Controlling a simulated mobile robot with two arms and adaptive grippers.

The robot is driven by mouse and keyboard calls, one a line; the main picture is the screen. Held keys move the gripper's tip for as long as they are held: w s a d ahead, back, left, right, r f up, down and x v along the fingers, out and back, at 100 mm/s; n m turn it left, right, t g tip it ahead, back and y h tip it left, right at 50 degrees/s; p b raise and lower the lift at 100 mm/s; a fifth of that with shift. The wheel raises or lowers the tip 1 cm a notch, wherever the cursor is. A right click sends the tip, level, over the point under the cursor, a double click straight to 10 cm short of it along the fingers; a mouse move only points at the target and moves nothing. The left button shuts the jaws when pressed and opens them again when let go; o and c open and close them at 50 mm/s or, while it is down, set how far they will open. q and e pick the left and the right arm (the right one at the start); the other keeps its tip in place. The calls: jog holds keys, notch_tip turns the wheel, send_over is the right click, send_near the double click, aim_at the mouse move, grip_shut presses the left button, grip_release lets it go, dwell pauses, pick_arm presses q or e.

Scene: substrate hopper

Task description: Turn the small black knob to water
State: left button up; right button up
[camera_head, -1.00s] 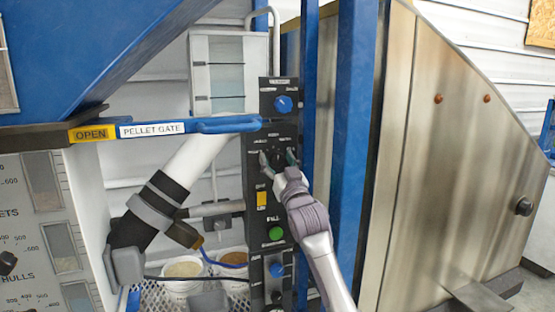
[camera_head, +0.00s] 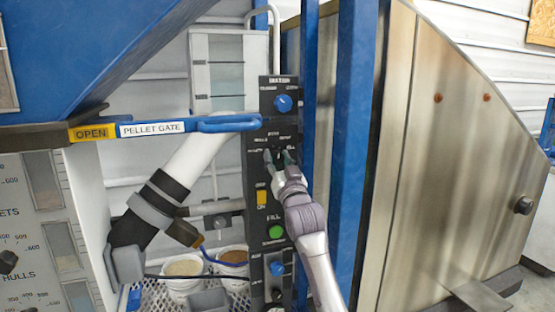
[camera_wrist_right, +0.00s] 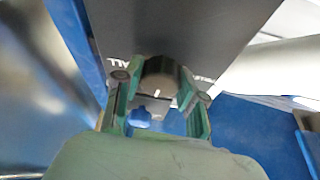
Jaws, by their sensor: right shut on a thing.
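The small black knob (camera_wrist_right: 160,76) sits between the two fingers of my right gripper (camera_wrist_right: 158,92) in the wrist view, and both fingers close on its sides. In the head view my right gripper (camera_head: 279,159) is at the upper middle of the tall dark control panel (camera_head: 256,225), just under the blue knob, and mostly hides the black knob. A white pointer mark shows near the black knob's edge in the wrist view. The panel lettering around the knob is too small or blurred to read surely. My left gripper is not in view.
The panel also bears a blue knob (camera_head: 283,103), a yellow switch (camera_head: 262,197), a green button (camera_head: 276,231) and a lower blue knob (camera_head: 277,268). A blue pellet gate handle (camera_head: 228,123) juts out left of the gripper. A blue post (camera_head: 353,150) stands close on the right.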

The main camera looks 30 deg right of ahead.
jog(key=m+g+h+p, duration=0.1)
jog(key=m+h, duration=0.1)
jog(key=m, duration=0.2)
jog(key=shift+a+r+m, duration=0.1)
jog(key=shift+r+m, duration=0.05)
jog(key=shift+m, duration=0.15)
jog(key=shift+m+g+h+p, duration=0.45)
jog(key=shift+m+p, duration=0.3)
jog(key=shift+m, duration=0.45)
jog(key=shift+m+g+h+p, duration=0.45)
jog(key=shift+m+p, duration=0.3)
jog(key=shift+m, duration=0.45)
jog(key=o, duration=1.2)
jog(key=shift+c, duration=0.2)
notch_tip(320, 180, up, 9)
jog(key=shift+r, duration=0.35)
